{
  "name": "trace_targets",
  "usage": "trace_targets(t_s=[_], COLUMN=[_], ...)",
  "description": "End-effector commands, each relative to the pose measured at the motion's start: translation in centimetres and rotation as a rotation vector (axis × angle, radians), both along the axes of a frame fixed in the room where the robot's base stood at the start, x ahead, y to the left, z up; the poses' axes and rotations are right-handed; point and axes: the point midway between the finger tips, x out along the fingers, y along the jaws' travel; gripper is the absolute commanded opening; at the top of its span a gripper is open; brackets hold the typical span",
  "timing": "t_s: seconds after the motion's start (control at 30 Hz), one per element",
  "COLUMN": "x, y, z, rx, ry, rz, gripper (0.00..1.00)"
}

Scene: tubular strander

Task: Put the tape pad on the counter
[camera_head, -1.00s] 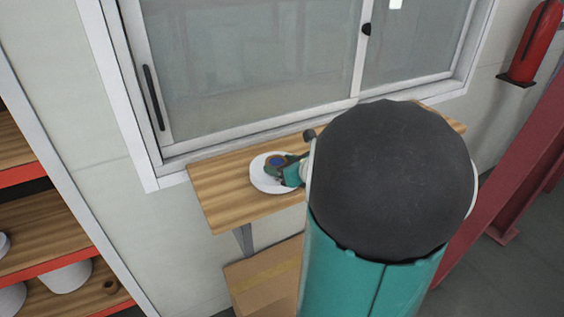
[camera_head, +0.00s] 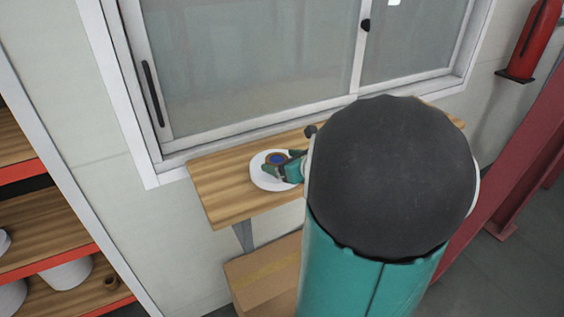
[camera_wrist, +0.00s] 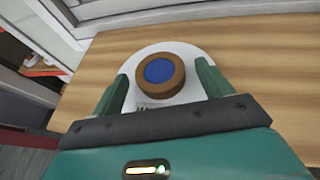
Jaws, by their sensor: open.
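A white round disc (camera_head: 262,181) lies flat on the wooden counter (camera_head: 222,190) below the window. A short brown ring with a blue centre (camera_wrist: 160,75) is at its middle; I cannot tell whether ring and disc are one piece, the tape pad. The disc also shows in the wrist view (camera_wrist: 178,48). My gripper (camera_wrist: 162,82) is open, with one green finger on each side of the brown ring and a visible gap on both sides. In the head view my gripper (camera_head: 283,163) is over the disc, and my arm hides the counter's right part.
A sliding window (camera_head: 250,70) stands directly behind the counter. A cardboard box (camera_head: 265,275) is below it. Shelves (camera_head: 45,235) with white round items are at the left. A red extinguisher (camera_head: 533,40) and a red beam (camera_head: 510,180) are at the right. The counter's left end is bare.

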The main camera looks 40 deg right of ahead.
Motion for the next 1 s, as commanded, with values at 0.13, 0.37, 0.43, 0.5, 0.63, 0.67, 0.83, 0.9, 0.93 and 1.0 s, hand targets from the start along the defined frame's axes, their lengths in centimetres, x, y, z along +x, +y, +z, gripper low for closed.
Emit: trace_targets(t_s=[0.13, 0.37, 0.43, 0.5, 0.63, 0.67, 0.83, 0.9, 0.93, 1.0], x=[-2.4, -7.1, -8.3, -9.3, -10.3, -10.5, -10.6, -10.6, -10.6, -10.6], y=[0.1, 0.4, 0.5, 0.6, 0.7, 0.7, 0.7, 0.7, 0.7, 0.7], z=[1.0, 3.0, 3.5, 3.9, 4.3, 4.3, 4.3, 4.3, 4.3, 4.3], rx=[-0.003, -0.002, -0.001, -0.001, 0.000, 0.000, 0.001, 0.001, 0.001, 0.001], ry=[-0.001, -0.002, -0.001, -0.001, -0.001, -0.001, 0.001, 0.001, 0.000, 0.000], rz=[-0.003, -0.002, -0.003, -0.002, -0.001, 0.000, 0.001, 0.000, 0.000, 0.000], gripper=[0.78, 0.78, 0.78, 0.78, 0.78, 0.78, 0.78, 0.78, 0.78, 0.78])
